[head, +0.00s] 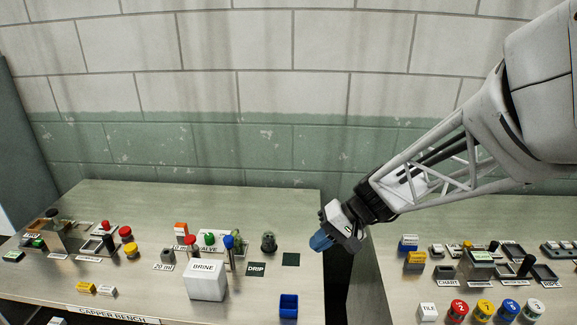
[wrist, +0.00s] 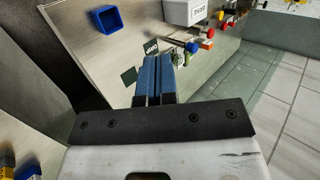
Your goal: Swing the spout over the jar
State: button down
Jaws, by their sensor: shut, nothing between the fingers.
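My gripper (head: 322,241) hangs above the right end of the left bench with its blue fingers together and empty; the fingers also show in the wrist view (wrist: 153,77). A small dark, glassy rounded vessel (head: 268,241), perhaps the jar, stands behind the DRIP square (head: 256,268), left of my gripper and apart from it. A white BRINE box (head: 206,281) stands farther left, with a blue-topped post (head: 229,243) beside it. I cannot make out which part is the spout. In the wrist view my fingers hide part of the bench near the DRIP square (wrist: 150,47).
A blue open bin (head: 288,306) is near the front edge. A bare dark green square (head: 291,259) lies right of DRIP. Red, green and yellow knobs crowd the left. A gap separates this bench from the right bench (head: 390,295), which holds labelled pieces. The wall stands behind.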

jog(key=w+a+f+m+t+y, duration=0.1)
jog(key=w+a+f+y, duration=0.2)
jog(key=w+f, duration=0.4)
jog(key=w+a+f+t+y, duration=0.1)
jog(key=w+a+f+y, duration=0.3)
jog(key=w, duration=0.6)
notch_tip(320, 180, down, 3)
jog(key=shift+w+a+r+m+t, duration=0.15)
jog(key=shift+a+m+t, duration=0.25)
jog(key=shift+a, duration=0.5)
jog(key=shift+a, duration=0.1)
jog(key=x, duration=1.3)
jog(key=shift+a, duration=0.35)
